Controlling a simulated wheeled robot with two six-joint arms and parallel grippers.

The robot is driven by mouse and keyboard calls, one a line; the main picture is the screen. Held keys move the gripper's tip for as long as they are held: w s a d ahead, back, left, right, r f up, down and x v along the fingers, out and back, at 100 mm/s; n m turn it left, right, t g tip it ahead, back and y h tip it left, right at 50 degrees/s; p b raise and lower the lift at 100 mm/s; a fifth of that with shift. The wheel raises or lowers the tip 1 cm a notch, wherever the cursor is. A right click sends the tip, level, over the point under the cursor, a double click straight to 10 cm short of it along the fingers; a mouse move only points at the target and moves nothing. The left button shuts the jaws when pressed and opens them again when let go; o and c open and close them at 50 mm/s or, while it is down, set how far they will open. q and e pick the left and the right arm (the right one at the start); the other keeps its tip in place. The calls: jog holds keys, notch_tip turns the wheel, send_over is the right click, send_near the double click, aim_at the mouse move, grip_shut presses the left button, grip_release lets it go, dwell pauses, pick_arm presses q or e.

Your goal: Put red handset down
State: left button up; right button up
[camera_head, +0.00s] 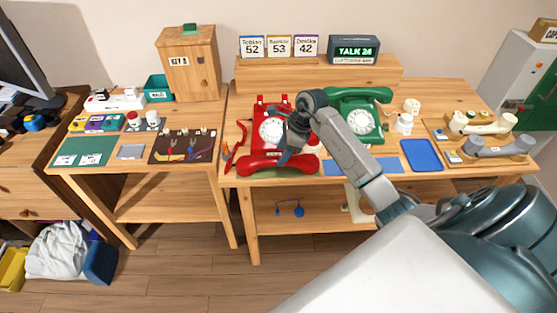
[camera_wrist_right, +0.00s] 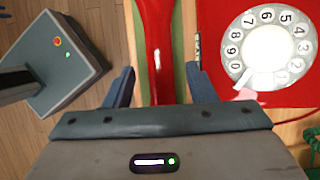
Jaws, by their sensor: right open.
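The red handset (camera_head: 262,170) lies at the front edge of the wooden table, in front of the red dial phone (camera_head: 258,143). In the right wrist view the red handset (camera_wrist_right: 160,45) runs between the two spread fingers of my right gripper (camera_wrist_right: 162,85), with visible gaps on both sides. In the head view my right gripper (camera_head: 287,155) points down just over the handset and hides part of it. The red phone's white dial (camera_wrist_right: 268,48) is right beside the gripper in the wrist view. My left gripper is not in view.
The green phone (camera_head: 357,118) with its handset on top stands to the right. A blue tray (camera_head: 420,155) and a wooden board with cream and grey handsets (camera_head: 490,145) are farther right. A red coiled cord (camera_head: 236,148) lies at the left table edge.

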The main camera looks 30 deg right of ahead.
jog(key=b+v, duration=0.1)
jog(key=v, duration=0.5)
jog(key=shift+d+r+b, duration=0.15)
jog(key=shift+r+b, duration=0.1)
jog(key=shift+b, duration=0.15)
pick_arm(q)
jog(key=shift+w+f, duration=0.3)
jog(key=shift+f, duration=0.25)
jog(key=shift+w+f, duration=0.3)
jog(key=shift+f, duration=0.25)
pick_arm(e)
jog(key=shift+s+d+r, duration=0.2)
jog(key=shift+r, duration=0.5)
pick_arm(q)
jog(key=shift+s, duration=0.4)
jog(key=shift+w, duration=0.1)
pick_arm(e)
jog(key=shift+o, duration=0.4)
